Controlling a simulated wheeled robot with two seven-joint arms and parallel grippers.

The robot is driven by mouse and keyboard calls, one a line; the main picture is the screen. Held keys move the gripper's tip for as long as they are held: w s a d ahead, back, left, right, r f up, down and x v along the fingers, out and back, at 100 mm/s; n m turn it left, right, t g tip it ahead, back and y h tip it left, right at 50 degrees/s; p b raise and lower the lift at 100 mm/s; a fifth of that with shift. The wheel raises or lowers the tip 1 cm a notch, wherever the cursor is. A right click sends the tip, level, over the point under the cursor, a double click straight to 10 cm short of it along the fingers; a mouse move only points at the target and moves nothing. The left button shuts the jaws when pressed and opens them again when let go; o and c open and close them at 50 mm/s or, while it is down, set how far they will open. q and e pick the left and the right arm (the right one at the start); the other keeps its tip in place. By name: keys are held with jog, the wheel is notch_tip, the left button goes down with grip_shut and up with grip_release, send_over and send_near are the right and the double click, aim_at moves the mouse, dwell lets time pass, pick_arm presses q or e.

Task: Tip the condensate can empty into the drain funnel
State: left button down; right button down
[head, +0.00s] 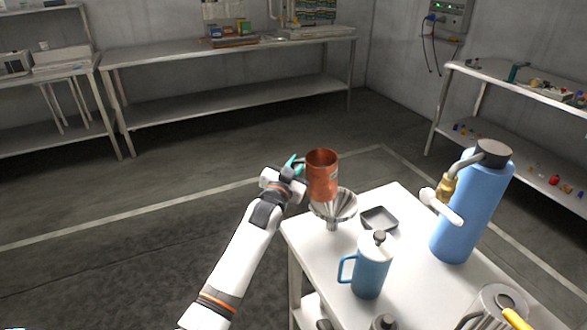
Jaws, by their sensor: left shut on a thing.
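The condensate can is a copper-coloured cylinder (322,180), close to upright with its open mouth facing up. It is held over or just behind the silver drain funnel (341,208) and hides part of its rim; I cannot tell whether they touch. My left gripper (297,167) is at the can's left side, shut on it, with a teal part showing at the fingers. The inside of the can is too dark to show any contents. My right gripper is not in view.
The white table (408,270) holds a blue jug (371,272), a small dark tray (379,219) and a tall blue tank (471,209) with a white handle. A metal vessel with a yellow handle stands at the near right. Grey benches line the walls; the floor at left is clear.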

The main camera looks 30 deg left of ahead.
aim_at(311, 152)
pick_arm(q)
jog(key=shift+s+d+r+m+t+h+b, duration=0.2)
jog(key=shift+d+r+m+h+b, duration=0.5)
jog(key=shift+m, duration=1.4)
jog(key=shift+w+d+r+m+t+h+b, duration=0.2)
jog(key=shift+d+r+m, duration=0.5)
jog(key=shift+m, duration=1.4)
jog(key=shift+s+d+r+m+t+h+b, duration=0.1)
jog(key=shift+d+r+m+t+h+b, duration=0.25)
jog(key=shift+r+m, duration=1.2)
jog(key=m, duration=0.1)
jog(key=d+m+h+p, duration=0.1)
jog(key=shift+f+m, duration=0.25)
jog(key=shift+m, duration=0.1)
jog(key=shift+s+d+r+m, duration=0.15)
jog(key=shift+d+r+m, duration=0.2)
jog(key=shift+d+m, duration=0.2)
jog(key=shift+d+r+m+h+p, duration=0.25)
jog(key=shift+d+m+h+p, duration=0.1)
jog(key=shift+d+m+p, duration=0.25)
jog(key=shift+s+d+r+m+g+h+p, duration=0.2)
jog(key=shift+d+m+h+p, duration=0.25)
jog(key=shift+d+m, duration=0.55)
jog(key=shift+s+d+r+m+g+h+p, duration=0.1)
jog(key=shift+d+r+m+h+p, duration=0.2)
jog(key=shift+d+m+p, duration=0.65)
jog(key=shift+s+d+r+m+g+h+p, duration=0.15)
jog(key=shift+d+m+h, duration=0.4)
jog(key=shift+m, duration=0.85)
jog(key=shift+d, duration=0.1)
